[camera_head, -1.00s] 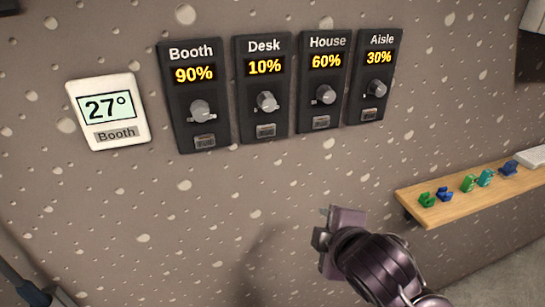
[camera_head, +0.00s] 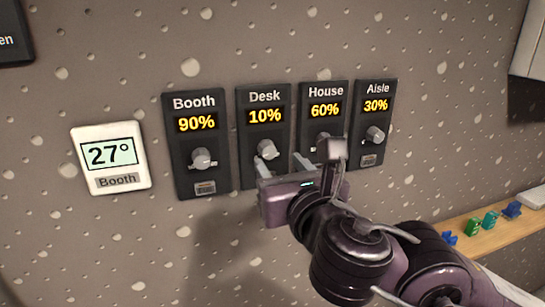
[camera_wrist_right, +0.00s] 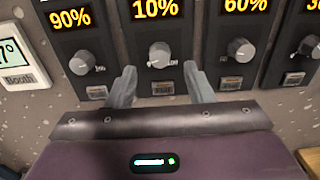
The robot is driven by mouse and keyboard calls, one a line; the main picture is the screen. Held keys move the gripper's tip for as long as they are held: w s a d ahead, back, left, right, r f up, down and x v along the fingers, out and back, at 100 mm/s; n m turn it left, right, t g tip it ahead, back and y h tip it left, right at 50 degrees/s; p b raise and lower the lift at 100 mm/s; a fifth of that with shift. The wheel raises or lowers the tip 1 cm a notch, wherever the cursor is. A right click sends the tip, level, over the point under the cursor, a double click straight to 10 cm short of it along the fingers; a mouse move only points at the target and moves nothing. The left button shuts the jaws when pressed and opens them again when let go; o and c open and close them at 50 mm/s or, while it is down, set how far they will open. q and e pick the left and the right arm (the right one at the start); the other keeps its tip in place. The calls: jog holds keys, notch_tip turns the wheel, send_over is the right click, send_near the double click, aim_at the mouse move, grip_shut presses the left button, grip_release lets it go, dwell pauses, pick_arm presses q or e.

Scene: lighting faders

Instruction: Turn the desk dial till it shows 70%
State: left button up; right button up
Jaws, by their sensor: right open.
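The Desk panel (camera_head: 279,178) is black and its yellow display (camera_head: 265,116) reads 10%. Its grey dial (camera_head: 267,150) also shows in the right wrist view (camera_wrist_right: 159,55). My right gripper (camera_head: 298,160) is open and empty in front of the Desk and House panels. In the wrist view its two fingers (camera_wrist_right: 160,70) point at the Desk panel, one to each side and just below the dial, with gaps on both sides. I cannot tell how far the fingertips are from the panel. The Desk panel's lower button (camera_wrist_right: 163,88) shows between the fingers. My left gripper is out of view.
The Booth panel (camera_head: 180,160) reads 90%, House (camera_head: 337,91) 60% and Aisle (camera_head: 383,88) 30%, close on either side. A white thermostat (camera_head: 137,142) reads 27°. A wooden shelf (camera_head: 490,240) with small coloured items is at lower right. The wall below the panels is clear.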

aim_at(270, 152)
jog(key=x, duration=0.4)
jog(key=shift+w+a, duration=0.2)
jog(key=shift+w, duration=0.15)
jog(key=shift+c, duration=0.2)
jog(key=c, duration=0.9)
jog(key=shift+c, duration=0.2)
